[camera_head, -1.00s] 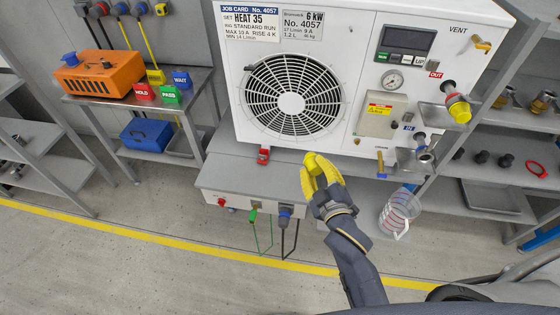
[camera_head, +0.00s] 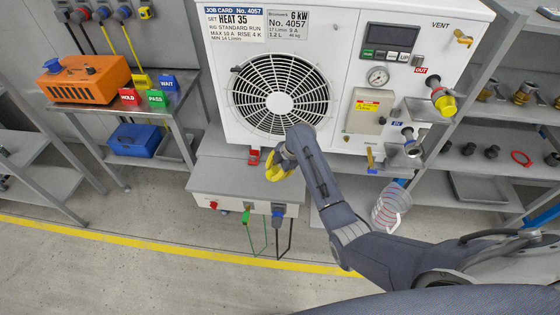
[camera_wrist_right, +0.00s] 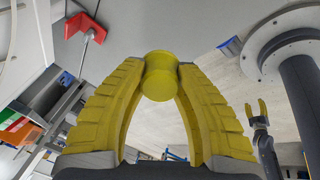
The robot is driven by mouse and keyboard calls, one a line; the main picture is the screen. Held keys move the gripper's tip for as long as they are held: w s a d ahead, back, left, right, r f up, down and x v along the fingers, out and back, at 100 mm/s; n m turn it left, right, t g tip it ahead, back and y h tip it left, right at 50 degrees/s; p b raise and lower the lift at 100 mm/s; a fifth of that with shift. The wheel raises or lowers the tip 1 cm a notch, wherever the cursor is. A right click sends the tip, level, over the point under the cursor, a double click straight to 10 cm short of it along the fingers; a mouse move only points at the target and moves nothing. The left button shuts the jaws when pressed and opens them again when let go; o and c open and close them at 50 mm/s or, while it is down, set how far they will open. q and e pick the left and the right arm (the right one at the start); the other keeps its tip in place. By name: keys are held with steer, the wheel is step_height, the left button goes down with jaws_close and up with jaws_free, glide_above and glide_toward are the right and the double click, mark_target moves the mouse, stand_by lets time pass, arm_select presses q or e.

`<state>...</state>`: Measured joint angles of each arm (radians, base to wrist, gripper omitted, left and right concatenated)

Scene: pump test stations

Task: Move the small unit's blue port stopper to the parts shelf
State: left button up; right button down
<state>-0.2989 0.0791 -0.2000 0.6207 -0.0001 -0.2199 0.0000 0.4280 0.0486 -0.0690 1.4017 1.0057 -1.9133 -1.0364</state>
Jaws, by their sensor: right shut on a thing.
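The small orange unit (camera_head: 85,82) stands on the left bench, with the blue port stopper (camera_head: 52,65) at its upper left. My right gripper (camera_head: 280,172) is in front of the large white unit, below its fan grille. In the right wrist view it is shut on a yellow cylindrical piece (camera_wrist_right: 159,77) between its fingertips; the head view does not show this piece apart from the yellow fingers. My left gripper (camera_wrist_right: 255,108) shows small in the right wrist view, fingers apart and empty. The shelf at right (camera_head: 515,150) holds several fittings and dark caps.
The large white unit (camera_head: 225,110) has a yellow-capped OUT port (camera_head: 443,102). A red clamp (camera_head: 253,157) sits on the bench edge below it. WAIT, HOLD and PASS blocks stand by the orange unit, a blue box (camera_head: 135,139) below. A clear jug (camera_head: 390,207) stands at right.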

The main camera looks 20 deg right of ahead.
steer(key=n+g, duration=0.1)
steer(key=w+n+h, duration=0.1)
steer(key=shift+w+d+r+n+g+h, duration=0.1)
steer(key=shift+w+d+n+g+h, duration=0.1)
steer(key=shift+d+n+g+h, duration=0.15)
steer(key=shift+w+d+f+n+g+h, duration=0.2)
steer(key=shift+d+f+n+h, duration=0.15)
steer(key=shift+f+n, duration=0.4)
steer(key=shift+w+d+f+n+g+h, duration=0.1)
steer(key=shift+w+d+f+n+h, duration=0.2)
steer(key=shift+f+n, duration=0.4)
steer(key=shift+w+d+f+n+g+h, duration=0.15)
steer(key=shift+d+f+n+h, duration=0.3)
steer(key=shift+f, duration=0.45)
steer(key=shift+f, duration=0.45)
steer(key=c, duration=1)
jaws_free()
